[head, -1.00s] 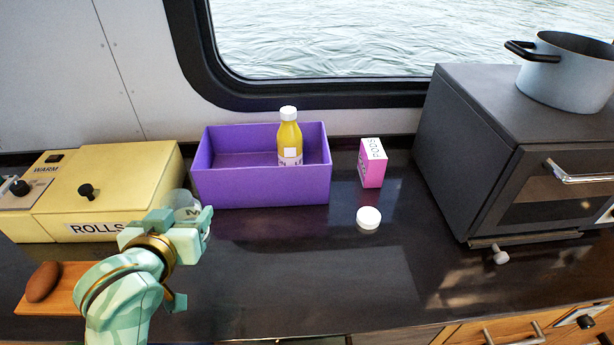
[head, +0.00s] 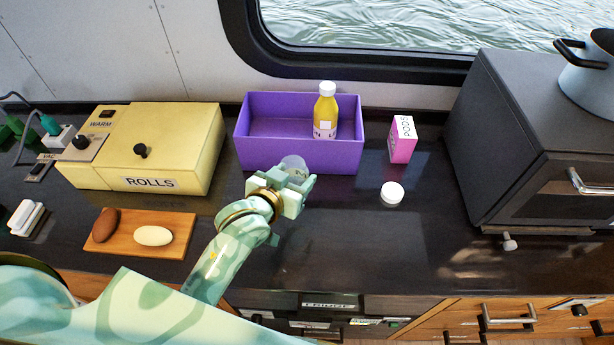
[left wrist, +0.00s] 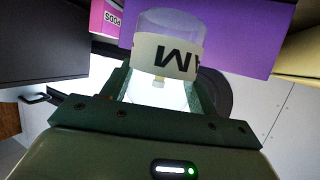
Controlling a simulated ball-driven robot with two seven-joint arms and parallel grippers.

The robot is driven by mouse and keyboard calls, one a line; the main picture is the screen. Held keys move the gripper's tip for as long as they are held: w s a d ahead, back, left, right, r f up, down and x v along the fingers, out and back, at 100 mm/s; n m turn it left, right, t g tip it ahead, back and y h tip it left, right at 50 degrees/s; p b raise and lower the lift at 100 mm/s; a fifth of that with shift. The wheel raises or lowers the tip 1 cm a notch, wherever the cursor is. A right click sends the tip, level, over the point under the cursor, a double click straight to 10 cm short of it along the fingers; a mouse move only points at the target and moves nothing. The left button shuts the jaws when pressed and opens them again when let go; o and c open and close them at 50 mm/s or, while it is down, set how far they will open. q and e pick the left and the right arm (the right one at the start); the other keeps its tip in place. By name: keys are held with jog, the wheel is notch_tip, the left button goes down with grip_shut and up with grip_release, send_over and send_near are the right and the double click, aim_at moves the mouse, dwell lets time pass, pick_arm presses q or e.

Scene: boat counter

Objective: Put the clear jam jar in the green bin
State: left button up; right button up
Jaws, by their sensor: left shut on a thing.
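The clear jam jar (head: 293,165) is in my left gripper (head: 294,182), which is shut on it in front of the purple bin (head: 300,154). In the left wrist view the jar (left wrist: 166,55) has a white label with dark letters, between the fingers (left wrist: 160,90). I see no green bin; the purple bin holds a yellow bottle with a white cap (head: 326,110). My right gripper is not in view.
A yellow rolls box (head: 180,150) stands left of the bin. A wooden board (head: 180,222) holds two rounded items. A pink pods box (head: 401,140) and white lid (head: 392,192) are right of the bin. A dark oven (head: 530,130) stands at right.

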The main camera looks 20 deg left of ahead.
pick_arm(q)
jog(key=w+a+f+b, duration=0.1)
jog(key=w+f, duration=0.1)
jog(key=f, duration=0.1)
jog(key=w+a+f+b, duration=0.1)
jog(key=w+f, duration=0.2)
jog(key=w+a+f+b, duration=0.1)
jog(key=w+f, duration=0.1)
jog(key=f, duration=0.2)
jog(key=shift+w+a, duration=0.2)
jog(key=shift+w, duration=0.1)
jog(key=shift+f, duration=0.2)
jog(key=shift+f, duration=0.15)
jog(key=o, duration=1.1)
